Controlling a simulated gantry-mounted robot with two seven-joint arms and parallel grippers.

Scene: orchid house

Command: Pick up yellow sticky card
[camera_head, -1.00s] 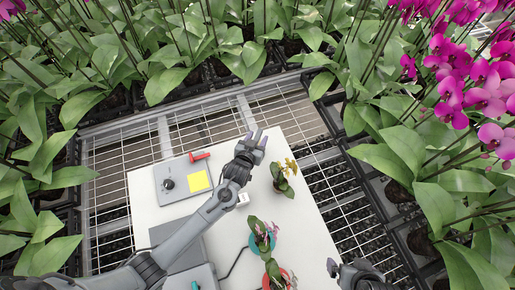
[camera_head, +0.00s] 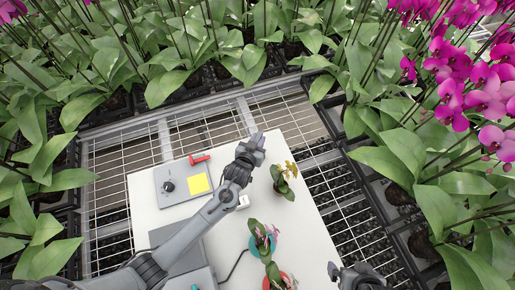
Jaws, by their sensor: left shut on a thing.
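A flat yellow square (camera_head: 199,184), which looks like the yellow sticky card, lies on a grey panel with a dark knob (camera_head: 168,187) on the white board. My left gripper (camera_head: 259,139) is up and to the right of it, apart from it, over the far edge of the board. Its fingers are close together on something small that I cannot make out. My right gripper (camera_head: 334,270) is low in the picture, right of the board's near part. Its fingers are too small and dark to read.
On the white board (camera_head: 145,211) are a red-handled tool (camera_head: 200,158), a plant with yellowish flowers (camera_head: 285,183), a blue-potted plant (camera_head: 254,247) and a red-potted plant (camera_head: 267,282). A grey case (camera_head: 186,264) stands at the near left. Dense orchids surround the wire-mesh bench (camera_head: 110,160).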

